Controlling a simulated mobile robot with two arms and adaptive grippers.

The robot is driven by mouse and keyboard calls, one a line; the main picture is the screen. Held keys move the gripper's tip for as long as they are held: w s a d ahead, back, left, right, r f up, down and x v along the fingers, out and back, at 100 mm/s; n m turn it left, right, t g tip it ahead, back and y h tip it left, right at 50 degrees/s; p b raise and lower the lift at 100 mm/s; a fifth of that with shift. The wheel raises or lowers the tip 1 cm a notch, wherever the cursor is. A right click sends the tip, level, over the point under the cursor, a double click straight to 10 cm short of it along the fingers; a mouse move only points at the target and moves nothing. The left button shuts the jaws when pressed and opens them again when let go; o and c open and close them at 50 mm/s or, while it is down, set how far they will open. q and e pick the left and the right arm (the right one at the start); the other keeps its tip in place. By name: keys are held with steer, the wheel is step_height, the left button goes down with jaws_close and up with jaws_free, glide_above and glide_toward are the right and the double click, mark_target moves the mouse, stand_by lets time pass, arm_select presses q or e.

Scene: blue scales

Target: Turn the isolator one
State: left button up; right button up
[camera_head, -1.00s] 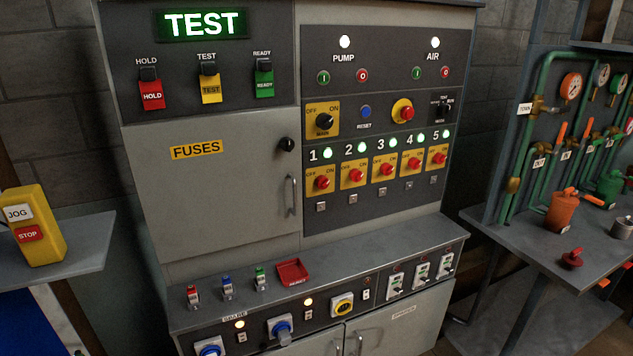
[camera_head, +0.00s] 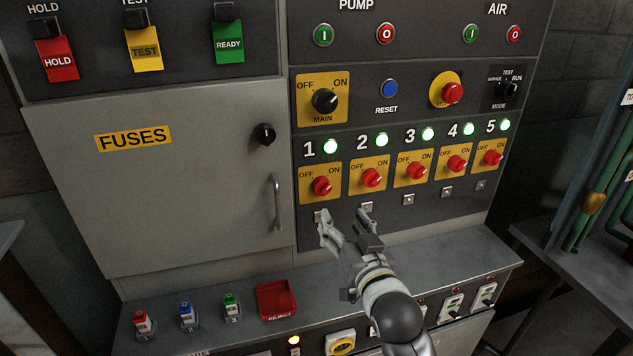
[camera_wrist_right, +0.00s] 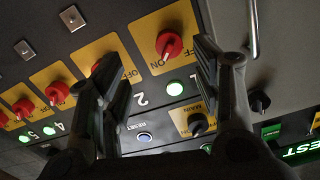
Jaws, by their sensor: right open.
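Isolator one is a red rotary knob (camera_head: 321,187) on a yellow OFF/ON plate, below the lit green lamp (camera_head: 330,147) beside the number 1. My right gripper (camera_head: 346,222) is open and empty, just below the plates of isolators one and two in the head view. In the right wrist view, which sees the panel upside down, a red knob (camera_wrist_right: 169,44), which appears to be isolator one, shows between the open fingers, beyond their tips and not touched. My left gripper is not in view.
Similar red knobs, such as isolator two (camera_head: 372,178), stand close to the right. The black MAIN switch (camera_head: 325,101) is above. The fuse door handle (camera_head: 277,202) is to the left. A ledge (camera_head: 440,262) with small switches and a red tray (camera_head: 277,300) juts out below.

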mark_target(325, 190)
steer(key=w+a, duration=0.1)
steer(key=w, duration=0.1)
steer(key=w+a+r+p, duration=0.1)
steer(key=w, duration=0.2)
steer(key=w+a, duration=0.1)
steer(key=w, duration=0.2)
steer(key=shift+a+r, duration=0.15)
steer(key=shift+r, duration=0.25)
steer(key=shift+w+a+p, duration=0.2)
steer(key=shift+w+p, duration=0.1)
steer(key=shift+w, duration=0.25)
steer(key=shift+w+a, duration=0.1)
steer(key=shift+w, duration=0.2)
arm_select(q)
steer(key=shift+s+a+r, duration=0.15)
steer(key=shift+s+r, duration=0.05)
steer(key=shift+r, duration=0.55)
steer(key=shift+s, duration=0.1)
arm_select(e)
steer(key=c, duration=1)
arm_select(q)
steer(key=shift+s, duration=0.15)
